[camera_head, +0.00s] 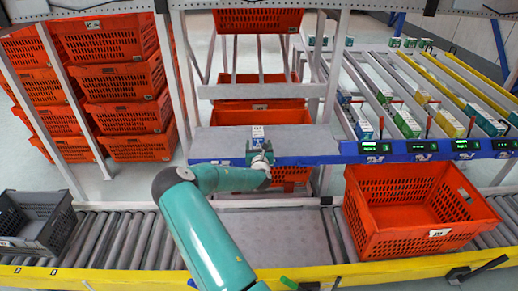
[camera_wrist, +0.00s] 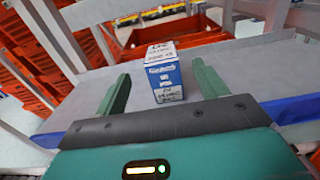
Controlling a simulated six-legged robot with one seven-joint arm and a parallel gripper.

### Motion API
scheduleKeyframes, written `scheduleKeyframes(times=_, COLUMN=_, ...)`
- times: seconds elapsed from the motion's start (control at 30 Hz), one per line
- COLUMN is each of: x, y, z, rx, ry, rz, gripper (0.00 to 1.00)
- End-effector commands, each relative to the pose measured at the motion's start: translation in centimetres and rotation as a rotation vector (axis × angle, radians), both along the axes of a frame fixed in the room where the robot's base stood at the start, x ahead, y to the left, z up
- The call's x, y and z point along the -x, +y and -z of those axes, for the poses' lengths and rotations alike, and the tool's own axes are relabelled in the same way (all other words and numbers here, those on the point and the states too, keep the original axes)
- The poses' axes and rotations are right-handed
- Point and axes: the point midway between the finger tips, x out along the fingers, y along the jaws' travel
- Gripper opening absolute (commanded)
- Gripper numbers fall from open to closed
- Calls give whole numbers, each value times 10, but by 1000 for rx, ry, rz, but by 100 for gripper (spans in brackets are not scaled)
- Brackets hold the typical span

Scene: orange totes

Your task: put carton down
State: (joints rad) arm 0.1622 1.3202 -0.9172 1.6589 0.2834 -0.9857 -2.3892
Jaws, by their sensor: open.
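The carton (camera_wrist: 163,75) is a small blue and white box standing upright on the grey shelf (camera_wrist: 90,88) with the blue front edge. In the head view the carton (camera_head: 257,133) stands near the middle of that shelf. My gripper (camera_wrist: 158,88) is open, with its two green fingers on either side of the carton and visible gaps between each finger and the box. In the head view my gripper (camera_head: 260,152) reaches over the shelf's front edge, and its fingers are partly hard to make out at this size.
An empty orange tote (camera_head: 410,215) stands on the roller conveyor at the right. A dark grey crate (camera_head: 35,222) is on the conveyor at the left. Stacked orange totes (camera_head: 120,85) stand behind. Sloped lanes with small cartons (camera_head: 405,122) lie at the right. The shelf beside the carton is bare.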

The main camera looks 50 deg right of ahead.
Motion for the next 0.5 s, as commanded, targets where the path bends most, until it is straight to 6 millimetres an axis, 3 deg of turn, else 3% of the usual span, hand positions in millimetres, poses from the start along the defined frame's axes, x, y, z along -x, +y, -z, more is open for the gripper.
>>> scheduleKeyframes(times=0.2, x=13, y=14, z=-1, rx=1, ry=-1, rz=1, gripper=72)
scheduleKeyframes(times=0.5, x=13, y=18, z=-8, rx=-70, ry=-52, rz=28, gripper=72)
